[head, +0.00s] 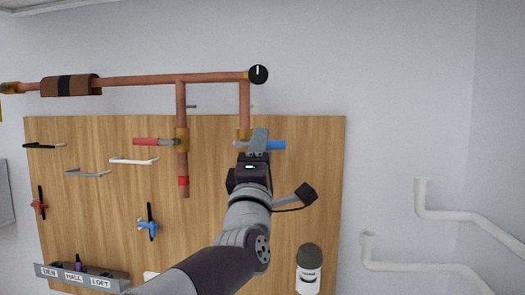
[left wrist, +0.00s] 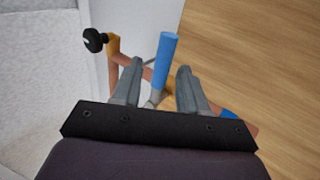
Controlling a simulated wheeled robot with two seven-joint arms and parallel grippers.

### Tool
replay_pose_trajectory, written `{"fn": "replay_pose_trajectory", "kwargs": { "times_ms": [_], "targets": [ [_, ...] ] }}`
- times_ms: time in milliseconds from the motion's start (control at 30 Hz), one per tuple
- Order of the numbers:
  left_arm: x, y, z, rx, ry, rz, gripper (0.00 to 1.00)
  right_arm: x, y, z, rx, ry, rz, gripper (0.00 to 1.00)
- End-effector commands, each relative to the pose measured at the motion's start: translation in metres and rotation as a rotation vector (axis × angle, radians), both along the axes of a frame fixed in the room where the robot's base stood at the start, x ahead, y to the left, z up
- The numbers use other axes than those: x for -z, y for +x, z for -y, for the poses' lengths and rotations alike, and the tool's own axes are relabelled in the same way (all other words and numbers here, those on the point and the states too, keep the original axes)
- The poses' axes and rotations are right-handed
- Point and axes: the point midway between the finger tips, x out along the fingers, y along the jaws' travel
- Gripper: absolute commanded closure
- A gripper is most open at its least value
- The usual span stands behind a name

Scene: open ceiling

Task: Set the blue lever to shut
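The blue lever (head: 276,145) is on a brass valve (head: 243,134) on the right-hand vertical copper pipe (head: 244,103). Its blue handle points right, lying roughly level and across the pipe. My left gripper (head: 259,138) is in front of the valve and hides part of the lever. In the left wrist view the blue lever (left wrist: 166,60) runs between the two spread fingers of my left gripper (left wrist: 159,68), with a gap visible on each side. The right gripper is in neither view.
A red lever (head: 153,141) sits on the neighbouring pipe to the left. A wooden board (head: 318,180) carries several handles and small taps. A black round knob (head: 258,74) is above. White pipes (head: 455,214) stand at the right. The wall between is clear.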

Motion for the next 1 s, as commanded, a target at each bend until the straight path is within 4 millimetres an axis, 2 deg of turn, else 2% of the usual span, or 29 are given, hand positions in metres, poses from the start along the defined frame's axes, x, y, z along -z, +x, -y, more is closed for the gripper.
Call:
{"fn": "replay_pose_trajectory", "kwargs": {
  "times_ms": [167, 267, 367, 500, 700, 800, 1000],
  "targets": [
    [0.001, -0.001, 0.0, 0.0, 0.001, 0.001, 0.57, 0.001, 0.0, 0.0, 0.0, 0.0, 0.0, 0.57],
    [0.009, -0.009, -0.001, 0.001, 0.0, 0.001, 0.57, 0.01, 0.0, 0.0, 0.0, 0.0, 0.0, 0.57],
    [0.023, -0.025, -0.005, 0.001, -0.001, 0.002, 0.57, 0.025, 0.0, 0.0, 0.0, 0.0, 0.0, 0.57],
    [0.046, -0.057, -0.011, 0.001, -0.001, 0.003, 0.57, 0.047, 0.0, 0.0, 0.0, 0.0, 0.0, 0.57],
    [0.067, -0.093, -0.018, 0.002, -0.001, 0.001, 0.57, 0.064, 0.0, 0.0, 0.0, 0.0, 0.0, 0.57],
    [0.071, -0.101, -0.02, 0.0, 0.0, 0.001, 0.57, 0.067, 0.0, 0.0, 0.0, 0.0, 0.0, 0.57],
    [0.07, -0.105, -0.021, -0.001, -0.001, 0.001, 0.57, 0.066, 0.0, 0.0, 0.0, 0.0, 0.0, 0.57]
  ]
}}
